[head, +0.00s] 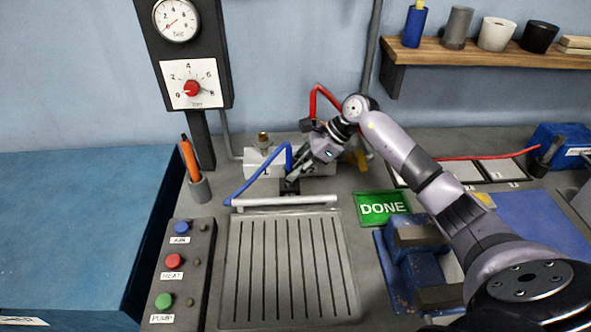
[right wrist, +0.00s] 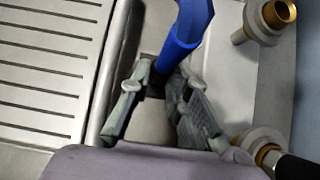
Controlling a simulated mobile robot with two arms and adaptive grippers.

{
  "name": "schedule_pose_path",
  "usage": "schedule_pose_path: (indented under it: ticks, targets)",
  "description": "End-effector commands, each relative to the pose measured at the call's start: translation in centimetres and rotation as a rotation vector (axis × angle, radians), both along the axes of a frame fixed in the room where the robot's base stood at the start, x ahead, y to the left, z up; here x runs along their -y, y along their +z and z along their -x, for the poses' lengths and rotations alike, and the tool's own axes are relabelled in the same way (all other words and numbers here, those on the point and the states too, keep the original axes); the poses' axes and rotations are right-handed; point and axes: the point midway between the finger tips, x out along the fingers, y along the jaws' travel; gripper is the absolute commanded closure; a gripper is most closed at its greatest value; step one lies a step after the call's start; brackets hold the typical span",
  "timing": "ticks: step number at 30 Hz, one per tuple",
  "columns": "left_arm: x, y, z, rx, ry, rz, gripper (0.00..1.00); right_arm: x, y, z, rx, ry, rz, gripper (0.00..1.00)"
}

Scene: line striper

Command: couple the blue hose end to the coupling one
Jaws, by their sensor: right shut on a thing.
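The blue hose (head: 252,178) rises from the left end of a pale bar, bends over and comes down at my right gripper (head: 291,176). In the right wrist view the blue hose (right wrist: 184,38) runs down between the fingers of my right gripper (right wrist: 160,72), which is shut on its end. The tip is largely hidden by the fingers. A small black holder (head: 289,188) sits just below the gripper. Coupling one, a brass fitting (head: 263,138) on the grey block (head: 258,160), stands behind and left of the gripper, apart from the hose end. It also shows in the right wrist view (right wrist: 280,13).
A red hose (head: 313,98) stands behind my right gripper. A second brass fitting (right wrist: 267,155) shows low in the right wrist view. A slotted plate (head: 288,270) lies in front, with a button panel (head: 180,275) left and a green DONE pad (head: 383,208) right.

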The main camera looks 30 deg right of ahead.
Motion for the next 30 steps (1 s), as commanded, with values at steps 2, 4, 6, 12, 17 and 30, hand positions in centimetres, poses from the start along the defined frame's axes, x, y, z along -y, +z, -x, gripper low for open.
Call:
schedule_pose_path:
  ticks: [2, 4, 6, 12, 17, 30]
  targets:
    - [0.0, 0.0, 0.0, 0.0, 0.0, 0.0, 0.6, 0.0, 0.2, 0.0, 0.001, 0.0, 0.001, 1.0]
    - [0.0, 0.1, 0.0, 0.0, 0.0, 0.0, 0.6, 0.0, 0.4, 0.0, 0.001, 0.0, 0.001, 1.0]
    - [0.0, 0.1, 0.0, 0.0, 0.0, 0.0, 0.6, 0.0, 0.5, 0.0, 0.001, 0.0, 0.001, 1.0]
    - [0.0, 0.1, 0.0, 0.0, 0.001, 0.0, 0.6, 0.0, 0.8, 0.0, 0.001, -0.001, -0.001, 1.0]
    - [0.0, 0.3, 0.0, 0.0, 0.001, 0.0, 0.6, 0.0, 1.2, 0.0, 0.002, 0.0, 0.0, 1.0]
    - [0.0, 1.2, 0.0, 0.0, 0.0, 0.0, 0.6, 0.0, 3.4, 0.0, 0.001, 0.0, 0.001, 1.0]
